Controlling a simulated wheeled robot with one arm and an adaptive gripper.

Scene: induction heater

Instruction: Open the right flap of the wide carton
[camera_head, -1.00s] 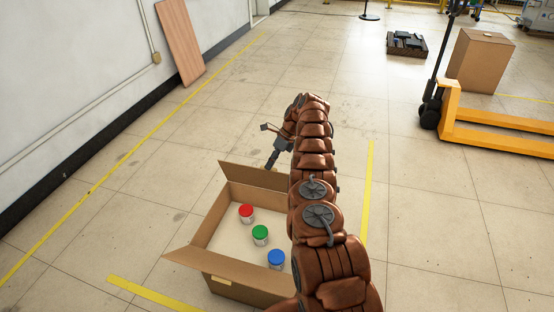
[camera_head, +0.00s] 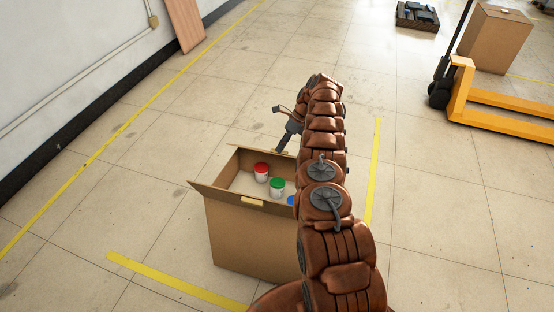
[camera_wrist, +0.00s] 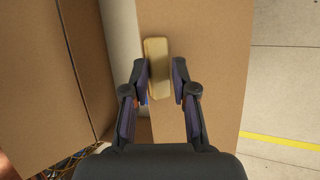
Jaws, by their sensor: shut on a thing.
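The wide carton (camera_head: 255,240) is a brown box on the floor, open at the top, left of my arm in the head view. A near flap (camera_head: 235,195) with a tan tab (camera_head: 253,200) leans outward over its front. My gripper (camera_head: 281,150) is at the carton's far edge, partly beside my arm. In the wrist view my gripper (camera_wrist: 160,78) is shut on a tan tab (camera_wrist: 156,52) on a brown flap (camera_wrist: 210,70). The carton's right side is hidden behind my arm.
Red-lidded (camera_head: 262,172) and green-lidded (camera_head: 277,188) cans stand in the carton; a blue-lidded one is mostly hidden. A yellow pallet jack (camera_head: 500,97) and a taller carton (camera_head: 494,38) stand at the upper right. The floor around the wide carton is clear.

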